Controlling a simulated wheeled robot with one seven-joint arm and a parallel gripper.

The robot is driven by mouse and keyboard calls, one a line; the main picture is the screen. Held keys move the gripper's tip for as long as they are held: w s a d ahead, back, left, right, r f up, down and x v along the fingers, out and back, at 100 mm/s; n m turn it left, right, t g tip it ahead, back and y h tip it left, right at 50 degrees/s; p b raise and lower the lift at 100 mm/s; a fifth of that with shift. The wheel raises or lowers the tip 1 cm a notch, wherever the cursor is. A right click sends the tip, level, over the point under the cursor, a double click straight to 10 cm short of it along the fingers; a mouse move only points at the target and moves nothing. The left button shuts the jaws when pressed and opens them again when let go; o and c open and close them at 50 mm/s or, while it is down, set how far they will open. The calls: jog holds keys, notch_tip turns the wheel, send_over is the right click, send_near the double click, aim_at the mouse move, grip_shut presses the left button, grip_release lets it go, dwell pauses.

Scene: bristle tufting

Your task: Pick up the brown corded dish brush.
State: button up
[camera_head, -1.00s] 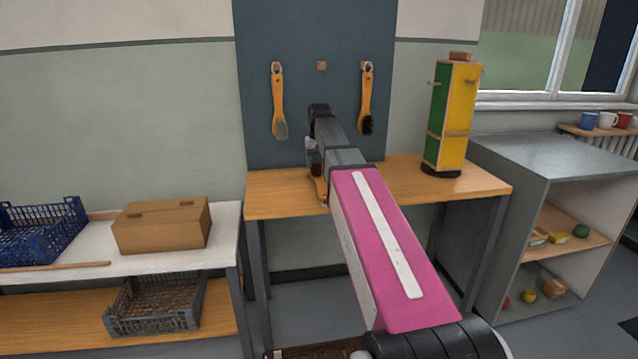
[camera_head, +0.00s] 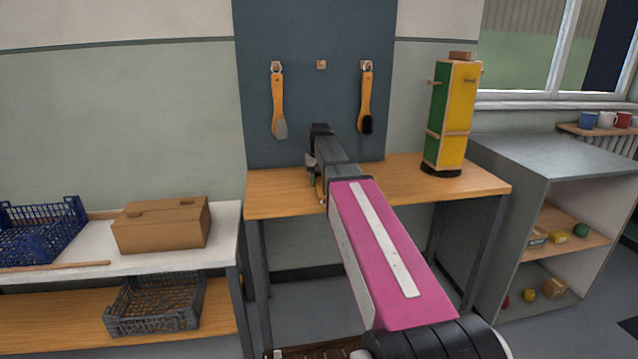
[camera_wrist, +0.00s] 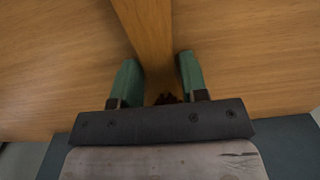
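My gripper (camera_wrist: 157,62) points down at the wooden table, with its two green fingers apart. A brown wooden piece (camera_wrist: 148,30), which looks like the brush handle, runs from the top edge of the wrist view in between the fingers. Dark bristles (camera_wrist: 166,98) show at its lower end, partly hidden by my gripper's black bar. The gaps beside the wood are very narrow, and I cannot tell whether the fingers touch it. In the head view my gripper (camera_head: 314,185) is low over the table's left part and my arm hides most of the brush.
Two orange-handled brushes, one with grey bristles (camera_head: 278,100) and one with black (camera_head: 366,95), hang on the dark wall panel (camera_head: 320,105). A green and yellow tower (camera_head: 452,115) stands on the table's right (camera_head: 400,180). A cardboard box (camera_head: 160,225) is on the left shelf.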

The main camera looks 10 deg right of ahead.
aim_at(318, 181)
jog(key=c, duration=0.4)
jog(key=shift+r, duration=0.45)
jog(key=r, duration=0.3)
jog(key=shift+a+r, duration=0.2)
jog(key=shift+r, duration=0.1)
jog(key=s+a+r, duration=0.1)
jog(key=a+r, duration=0.1)
jog(key=a, duration=0.1)
jog(key=s+a+r, duration=0.2)
jog(key=a, duration=0.1)
jog(key=s+a+r, duration=0.2)
jog(key=a, duration=0.2)
jog(key=shift+s+r, duration=0.1)
jog(key=shift+r, duration=0.15)
